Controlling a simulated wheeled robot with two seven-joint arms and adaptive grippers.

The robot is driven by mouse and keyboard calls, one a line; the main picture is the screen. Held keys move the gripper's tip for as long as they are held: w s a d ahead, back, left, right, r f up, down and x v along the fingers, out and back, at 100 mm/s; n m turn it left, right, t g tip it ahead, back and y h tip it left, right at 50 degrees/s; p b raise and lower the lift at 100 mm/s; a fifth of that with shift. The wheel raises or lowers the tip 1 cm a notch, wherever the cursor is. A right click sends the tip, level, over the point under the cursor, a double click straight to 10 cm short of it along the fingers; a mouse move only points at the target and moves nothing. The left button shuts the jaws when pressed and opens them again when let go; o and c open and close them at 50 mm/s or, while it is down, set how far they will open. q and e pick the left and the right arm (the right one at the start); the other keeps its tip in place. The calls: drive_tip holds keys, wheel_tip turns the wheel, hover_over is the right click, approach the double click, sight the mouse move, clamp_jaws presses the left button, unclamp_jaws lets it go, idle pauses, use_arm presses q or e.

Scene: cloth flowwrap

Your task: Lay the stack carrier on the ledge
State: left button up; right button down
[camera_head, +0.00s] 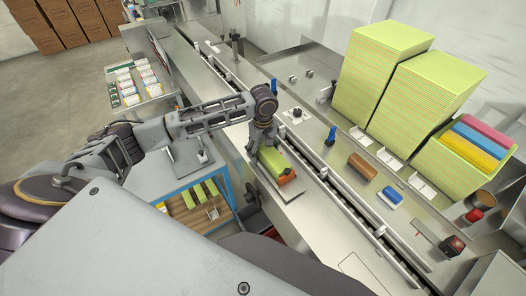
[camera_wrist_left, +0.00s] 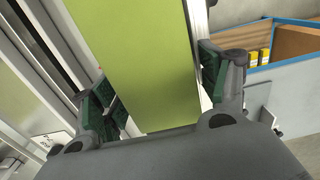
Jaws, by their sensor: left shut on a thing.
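The stack carrier, a yellow-green block (camera_head: 271,160) with an orange part (camera_head: 287,178) at its near end, is over the steel ledge (camera_head: 279,216) beside the conveyor. I cannot tell whether it touches the ledge. My left gripper (camera_head: 258,146) is shut on the carrier at its far end. In the left wrist view the green face (camera_wrist_left: 135,60) fills the middle between the green-padded fingers (camera_wrist_left: 162,100). A metal strip runs along its right side. My right gripper is not in view.
A conveyor rail (camera_head: 345,190) runs diagonally beside the ledge. The nearer ledge is clear.

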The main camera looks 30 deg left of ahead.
use_arm(q)
drive_tip(key=shift+f, duration=0.5)
drive_tip(key=shift+f, duration=0.1)
drive_tip(key=o, duration=1.3)
drive_tip(key=shift+o, duration=0.2)
drive_tip(key=shift+r+b, duration=0.85)
drive_tip(key=shift+r, duration=5.25)
